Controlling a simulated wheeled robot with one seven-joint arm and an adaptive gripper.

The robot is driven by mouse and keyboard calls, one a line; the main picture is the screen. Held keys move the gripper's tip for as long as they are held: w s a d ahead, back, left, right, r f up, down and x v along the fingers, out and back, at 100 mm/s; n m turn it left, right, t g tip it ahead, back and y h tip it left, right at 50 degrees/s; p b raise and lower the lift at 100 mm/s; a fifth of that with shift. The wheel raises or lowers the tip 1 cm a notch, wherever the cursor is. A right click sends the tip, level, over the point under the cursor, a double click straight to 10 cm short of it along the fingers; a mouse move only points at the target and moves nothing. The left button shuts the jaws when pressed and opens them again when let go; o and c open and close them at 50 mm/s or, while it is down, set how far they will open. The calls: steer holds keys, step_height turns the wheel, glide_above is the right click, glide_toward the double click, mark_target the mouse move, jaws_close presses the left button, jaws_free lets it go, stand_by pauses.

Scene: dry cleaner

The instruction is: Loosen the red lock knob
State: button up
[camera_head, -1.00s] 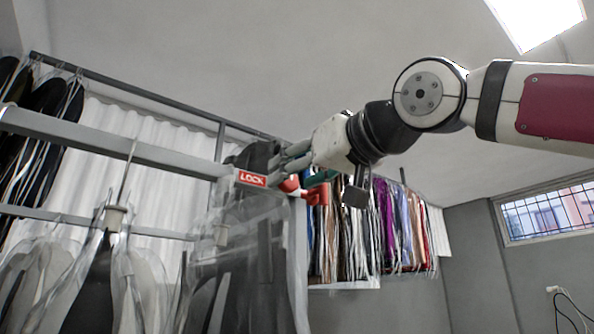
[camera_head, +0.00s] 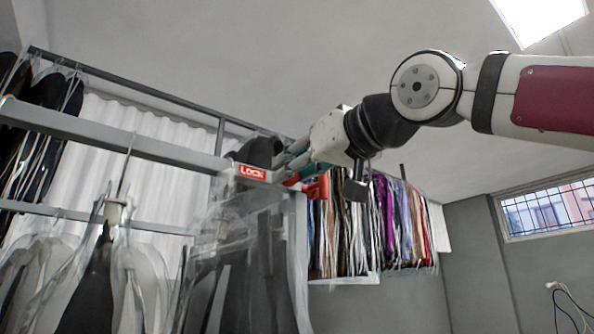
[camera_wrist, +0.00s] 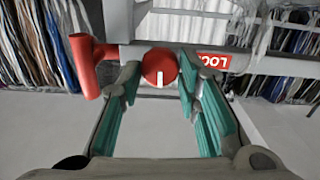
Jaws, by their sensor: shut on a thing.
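Plastic-covered garments (camera_head: 245,265) hang below the rail (camera_head: 130,145). More clothes (camera_head: 375,230) hang behind. Open room lies to the right.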

steer(key=shift+a+f+n+b, duration=0.1)
steer(key=shift+n+b, duration=1.15)
steer(key=shift+n, duration=3.05)
steer(key=shift+a+f+n+b, duration=0.1)
steer(key=shift+n+b, duration=1.15)
steer(key=shift+n, duration=3.05)
steer(key=shift+s, duration=0.1)
steer(key=o, duration=1.1)
